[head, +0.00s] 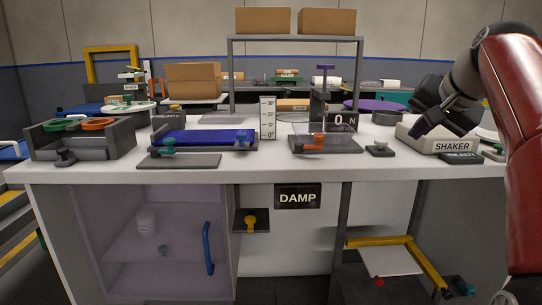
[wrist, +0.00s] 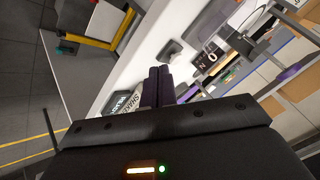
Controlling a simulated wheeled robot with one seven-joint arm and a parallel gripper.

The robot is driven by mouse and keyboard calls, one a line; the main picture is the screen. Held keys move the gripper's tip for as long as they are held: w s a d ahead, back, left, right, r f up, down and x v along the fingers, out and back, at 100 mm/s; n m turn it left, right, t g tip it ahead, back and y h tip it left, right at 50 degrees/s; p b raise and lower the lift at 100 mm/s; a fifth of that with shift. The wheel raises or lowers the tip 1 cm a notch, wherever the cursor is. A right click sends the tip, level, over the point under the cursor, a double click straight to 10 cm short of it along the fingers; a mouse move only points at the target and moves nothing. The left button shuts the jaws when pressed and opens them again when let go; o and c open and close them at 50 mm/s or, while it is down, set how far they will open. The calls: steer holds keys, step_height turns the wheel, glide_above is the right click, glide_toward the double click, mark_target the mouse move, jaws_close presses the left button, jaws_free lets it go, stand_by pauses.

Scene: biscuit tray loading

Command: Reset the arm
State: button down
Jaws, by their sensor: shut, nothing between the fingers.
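My gripper (head: 421,131) is raised at the right of the bench in the head view, next to the box marked SHAKER (head: 450,142). Its purple fingertips point down and to the left. In the wrist view its two purple fingers (wrist: 159,86) lie together with nothing between them. The fingertips partly cover the bench behind them in both views. In the head view I cannot tell whether they touch the shaker box or hang in front of it.
The white bench (head: 230,173) carries a blue pad (head: 205,138), a grey rack (head: 82,148) with green and orange rings, and a force stand (head: 325,142). A shelf frame (head: 297,39) with cardboard boxes rises behind. A yellow-edged tray (head: 392,260) sits below at right.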

steer(key=s+a+f+n+g, duration=0.1)
steer(key=s+a+f, duration=0.3)
steer(key=s+f, duration=0.4)
steer(key=s+a+f+n+g, duration=0.1)
steer(key=s+a+f+n, duration=0.2)
steer(key=s+a+f, duration=0.2)
steer(key=s+a+f+n+g+h, duration=0.1)
steer(key=s+a+f+n, duration=0.2)
steer(key=s+f, duration=0.8)
step_height(320, 180, down, 5)
steer(key=shift+s+a+f, duration=0.15)
steer(key=shift+s+a, duration=0.25)
steer(key=shift+a, duration=0.55)
